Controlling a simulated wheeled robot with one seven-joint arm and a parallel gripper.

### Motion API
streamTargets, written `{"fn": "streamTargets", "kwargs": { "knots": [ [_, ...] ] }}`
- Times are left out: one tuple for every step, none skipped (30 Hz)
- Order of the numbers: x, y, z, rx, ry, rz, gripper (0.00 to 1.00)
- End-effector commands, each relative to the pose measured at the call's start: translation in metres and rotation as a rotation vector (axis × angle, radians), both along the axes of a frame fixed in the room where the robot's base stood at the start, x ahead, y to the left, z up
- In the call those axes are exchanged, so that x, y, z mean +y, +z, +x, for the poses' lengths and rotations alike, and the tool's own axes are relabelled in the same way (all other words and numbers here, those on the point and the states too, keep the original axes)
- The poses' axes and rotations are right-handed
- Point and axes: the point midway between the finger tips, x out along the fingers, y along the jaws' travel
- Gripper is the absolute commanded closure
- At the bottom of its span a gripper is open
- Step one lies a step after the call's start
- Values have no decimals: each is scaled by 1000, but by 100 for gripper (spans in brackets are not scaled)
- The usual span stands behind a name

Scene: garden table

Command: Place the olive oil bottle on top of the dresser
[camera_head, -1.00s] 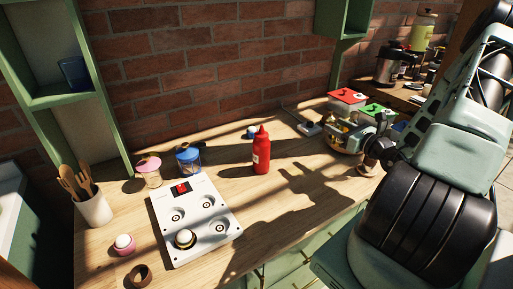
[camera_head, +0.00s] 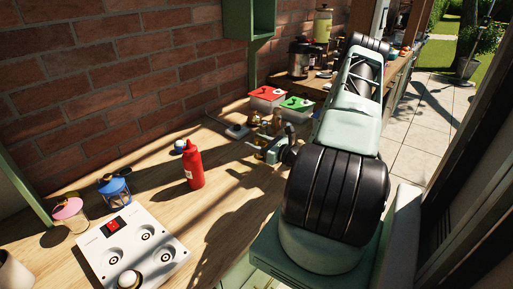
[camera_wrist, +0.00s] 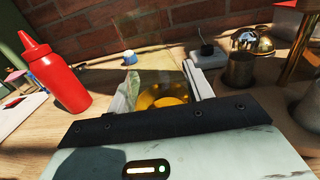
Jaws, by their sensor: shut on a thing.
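A clear vessel with golden liquid (camera_wrist: 165,95), apparently the olive oil bottle, sits between my fingers in the wrist view. My gripper (camera_wrist: 167,92) is shut on it; the black front edge of the gripper hides its near part. In the head view my gripper (camera_head: 270,149) is low over the wooden worktop, right of the red squeeze bottle (camera_head: 193,166). The held bottle is not clear there. The wood-topped green unit (camera_head: 205,240) may be the dresser; I cannot tell for certain.
A white hob (camera_head: 135,245) and pink-lidded (camera_head: 70,215) and blue (camera_head: 115,190) jars stand at the left. Red-lidded (camera_head: 267,94) and green-lidded (camera_head: 298,104) boxes stand beyond my gripper. A metal canister (camera_wrist: 240,70) stands right of it. A brick wall bounds the back.

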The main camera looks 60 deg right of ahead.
Motion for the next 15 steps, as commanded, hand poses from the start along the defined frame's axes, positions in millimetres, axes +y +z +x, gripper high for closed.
{"fn": "streamTargets", "kwargs": {
  "knots": [
    [0,-7,1,-1,1,2,79],
    [0,-10,1,-1,1,1,79],
    [1,-15,1,-1,1,2,79],
    [0,-18,1,-1,1,0,79],
    [0,-20,1,-1,1,0,79],
    [0,-22,1,-1,1,0,79],
    [0,-23,1,-1,1,0,79],
    [0,-24,0,-1,1,-1,79],
    [0,-24,0,-1,1,-1,79],
    [0,-24,0,-1,1,-1,79],
    [0,-24,0,-1,1,-1,79],
    [0,-24,0,-1,1,-1,79],
    [0,-24,0,-1,1,-1,79],
    [0,-24,0,-1,1,-1,79],
    [0,-24,0,-1,1,-1,79]
  ]
}}
